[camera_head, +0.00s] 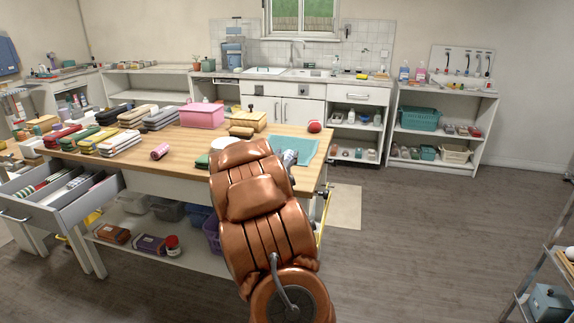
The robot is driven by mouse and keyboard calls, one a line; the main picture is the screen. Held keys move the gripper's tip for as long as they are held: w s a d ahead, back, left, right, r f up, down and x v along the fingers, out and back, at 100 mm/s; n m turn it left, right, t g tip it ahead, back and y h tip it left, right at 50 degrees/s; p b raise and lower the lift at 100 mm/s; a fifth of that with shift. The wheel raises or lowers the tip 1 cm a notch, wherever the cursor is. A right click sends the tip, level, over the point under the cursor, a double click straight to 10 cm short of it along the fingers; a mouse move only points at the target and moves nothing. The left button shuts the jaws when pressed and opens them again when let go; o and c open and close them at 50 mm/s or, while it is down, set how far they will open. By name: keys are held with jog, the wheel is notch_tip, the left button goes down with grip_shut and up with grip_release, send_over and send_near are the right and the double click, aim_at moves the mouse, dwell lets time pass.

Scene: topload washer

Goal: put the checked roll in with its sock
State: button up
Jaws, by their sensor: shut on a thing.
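My gripper (290,157) shows only as a small grey part beyond my copper-coloured arm, above the teal mat (306,147) at the table's right end. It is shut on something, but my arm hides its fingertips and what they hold. A small pinkish roll (159,151) lies on the wooden table (190,142), left of my arm; its pattern is too small to tell. An open grey drawer (38,212) at the left has divided compartments with striped and plain rolled cloths. I cannot make out a checked roll or its matching sock for certain.
Folded cloth stacks (118,143) fill the table's left side. A white round thing (222,143) is partly behind my arm. Floor (430,220) at right is clear.

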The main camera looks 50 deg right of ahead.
jog(key=shift+d+f, duration=0.15)
jog(key=shift+d, duration=0.15)
jog(key=shift+f+p, duration=0.35)
jog(key=shift+f, duration=1.25)
jog(key=shift+f, duration=0.1)
jog(key=shift+f, duration=0.1)
jog(key=o, duration=0.9)
jog(key=shift+a+r, duration=0.1)
jog(key=shift+r, duration=0.15)
jog(key=b+v, duration=0.1)
jog(key=v, duration=1.1)
jog(key=shift+b, duration=0.4)
